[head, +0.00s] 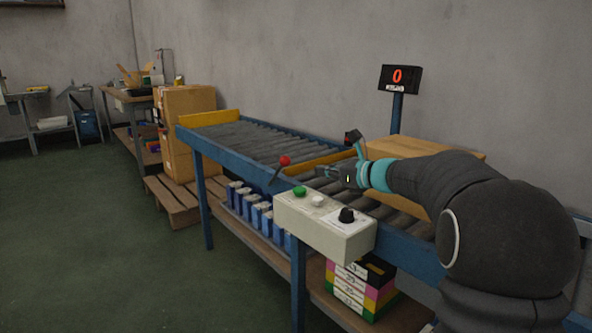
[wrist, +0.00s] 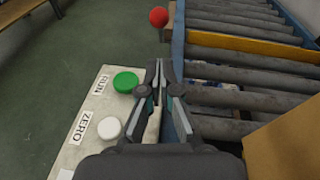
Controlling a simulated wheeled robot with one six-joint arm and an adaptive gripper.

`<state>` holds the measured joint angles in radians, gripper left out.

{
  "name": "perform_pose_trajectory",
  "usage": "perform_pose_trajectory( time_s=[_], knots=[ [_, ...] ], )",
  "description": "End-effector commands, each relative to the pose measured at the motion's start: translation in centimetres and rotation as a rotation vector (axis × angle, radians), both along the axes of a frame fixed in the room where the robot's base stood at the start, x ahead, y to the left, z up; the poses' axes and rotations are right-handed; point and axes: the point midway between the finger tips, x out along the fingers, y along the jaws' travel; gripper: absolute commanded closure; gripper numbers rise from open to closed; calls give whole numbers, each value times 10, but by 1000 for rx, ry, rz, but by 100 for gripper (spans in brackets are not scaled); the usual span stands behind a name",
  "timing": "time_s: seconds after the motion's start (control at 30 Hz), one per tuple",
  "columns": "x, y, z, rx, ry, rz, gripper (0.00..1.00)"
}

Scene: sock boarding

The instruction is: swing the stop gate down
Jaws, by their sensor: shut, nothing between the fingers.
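The stop gate is a yellow bar (head: 318,161) across the conveyor rollers, also in the wrist view (wrist: 245,43). A lever with a red ball knob (head: 285,160) stands at the conveyor's front side near the gate, knob upward; the knob shows at the top of the wrist view (wrist: 158,17). My gripper (head: 322,171) is shut and empty, above the conveyor's front rail behind the control box. In the wrist view its fingertips (wrist: 160,68) are together, below the knob in the picture and apart from it. The lever's lower end is hard to make out.
The control box (head: 312,228) has a green button (wrist: 125,82), a white button (wrist: 109,128) and a black dial (head: 346,215). A large carton (head: 415,148) lies on the rollers beside my arm. A display reading 0 (head: 398,78) stands behind. Rollers beyond the gate are clear.

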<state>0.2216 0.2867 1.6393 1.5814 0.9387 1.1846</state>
Motion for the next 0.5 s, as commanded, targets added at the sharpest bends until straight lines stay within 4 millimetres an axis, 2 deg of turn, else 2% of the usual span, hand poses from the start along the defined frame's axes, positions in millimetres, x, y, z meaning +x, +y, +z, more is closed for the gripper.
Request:
perform_pose_trajectory(
  time_s=[0.33, 0.5],
  knots=[
    [2, 3, -1, -2, 0, 2, 100],
    [15, 16, -5, -2, 1, 4, 100]
  ],
)
